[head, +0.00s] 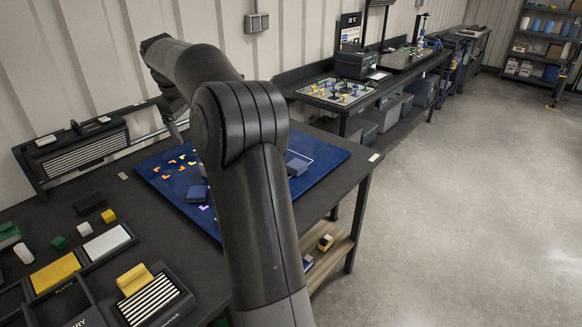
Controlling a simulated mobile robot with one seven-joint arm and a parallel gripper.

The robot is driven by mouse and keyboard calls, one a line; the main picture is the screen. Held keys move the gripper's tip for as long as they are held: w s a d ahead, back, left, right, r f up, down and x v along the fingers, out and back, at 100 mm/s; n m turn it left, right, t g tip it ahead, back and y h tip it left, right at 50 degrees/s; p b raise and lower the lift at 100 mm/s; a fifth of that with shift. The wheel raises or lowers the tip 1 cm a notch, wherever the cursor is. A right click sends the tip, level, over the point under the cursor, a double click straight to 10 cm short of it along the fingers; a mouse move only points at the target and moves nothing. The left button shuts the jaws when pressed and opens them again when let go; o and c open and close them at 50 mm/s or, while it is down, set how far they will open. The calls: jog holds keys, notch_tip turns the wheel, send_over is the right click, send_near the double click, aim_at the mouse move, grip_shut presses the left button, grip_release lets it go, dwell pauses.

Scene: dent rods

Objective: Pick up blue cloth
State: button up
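A blue mat (236,138) lies on the dark workbench, partly covered by my arm. A small dark blue folded-looking piece (197,194) lies on the mat just left of my arm. A greyer blue block-like piece (297,166) lies on the mat right of my arm. I cannot tell for sure which of these is the blue cloth. My gripper (178,128) shows small above the mat's far left edge, partly hidden by my own arm links. It appears apart from both blue pieces, and its fingers are too unclear to read.
Small orange, yellow and purple pieces (180,163) are scattered on the mat. White and yellow trays, dark and green blocks crowd the bench's left. Open floor (460,200) lies to the right.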

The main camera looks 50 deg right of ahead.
jog(key=w+d+f, duration=0.2)
jog(key=d+f, duration=0.3)
jog(key=d, duration=0.7)
jog(key=m+g+y, duration=0.1)
jog(key=m+y, duration=0.1)
jog(key=y, duration=0.1)
send_over(296, 163)
notch_tip(296, 163, down, 15)
jog(key=shift+s+a+f, duration=0.1)
jog(key=shift+s+f, duration=0.05)
jog(key=shift+f, duration=0.05)
notch_tip(296, 163, down, 7)
jog(key=shift+f, duration=0.2)
jog(key=c, duration=1)
jog(key=shift+c, duration=0.2)
